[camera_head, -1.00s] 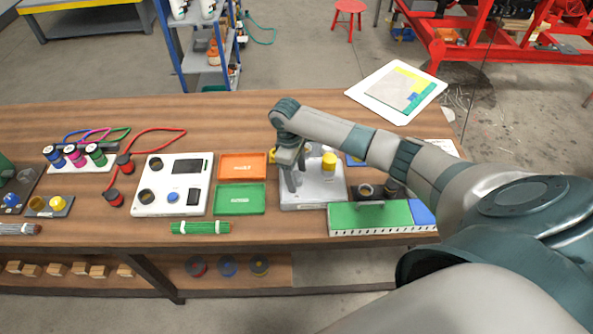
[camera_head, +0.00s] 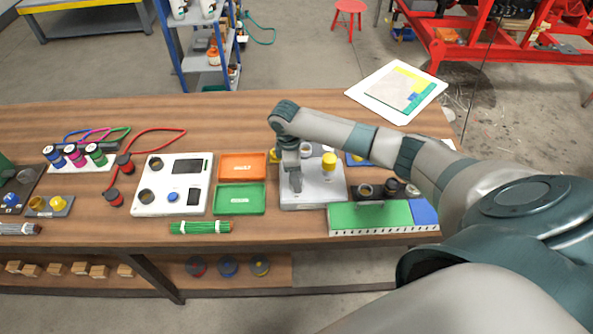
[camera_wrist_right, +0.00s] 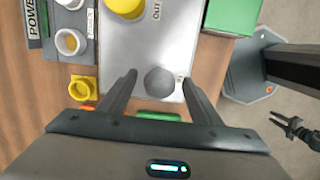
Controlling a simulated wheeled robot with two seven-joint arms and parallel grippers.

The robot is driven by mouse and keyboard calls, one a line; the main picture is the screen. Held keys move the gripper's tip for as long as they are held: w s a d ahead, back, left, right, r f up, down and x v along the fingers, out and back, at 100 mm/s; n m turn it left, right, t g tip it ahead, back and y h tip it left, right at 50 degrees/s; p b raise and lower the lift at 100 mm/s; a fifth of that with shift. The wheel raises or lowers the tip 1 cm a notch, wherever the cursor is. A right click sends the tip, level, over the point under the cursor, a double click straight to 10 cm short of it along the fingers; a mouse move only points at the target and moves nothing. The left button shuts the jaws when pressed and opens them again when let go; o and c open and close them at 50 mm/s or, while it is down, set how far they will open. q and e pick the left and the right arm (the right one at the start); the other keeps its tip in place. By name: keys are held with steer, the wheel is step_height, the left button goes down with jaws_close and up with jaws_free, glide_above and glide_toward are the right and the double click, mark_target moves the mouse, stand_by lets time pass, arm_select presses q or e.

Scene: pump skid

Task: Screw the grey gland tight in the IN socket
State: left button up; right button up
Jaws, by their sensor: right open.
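The grey gland (camera_wrist_right: 160,80) shows as a round grey cap on the metal pump plate (camera_wrist_right: 150,45), beside a small, partly hidden label. It sits between the two fingers of my right gripper (camera_wrist_right: 158,92), with a gap on each side. The right gripper (camera_head: 294,184) is open and points down over the plate's left part in the head view, where it hides the gland. The IN socket is hidden under the gland. A yellow gland (camera_head: 329,162) stands on the plate; in the wrist view it (camera_wrist_right: 126,5) is beside the OUT label.
A yellow fitting (camera_wrist_right: 82,88) and a pale ring (camera_wrist_right: 70,42) stand close beside the plate. A green box (camera_head: 370,215) lies in front of it. Orange (camera_head: 242,166) and green (camera_head: 240,199) trays lie to the left.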

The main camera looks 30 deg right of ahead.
stand_by(0.3)
steer(key=n, duration=0.4)
steer(key=shift+n+t, duration=0.3)
steer(key=c, duration=1.1)
steer(key=m, duration=0.4)
steer(key=shift+m, duration=0.3)
steer(key=m+g, duration=0.1)
steer(key=m, duration=0.3)
steer(key=shift+m, duration=0.3)
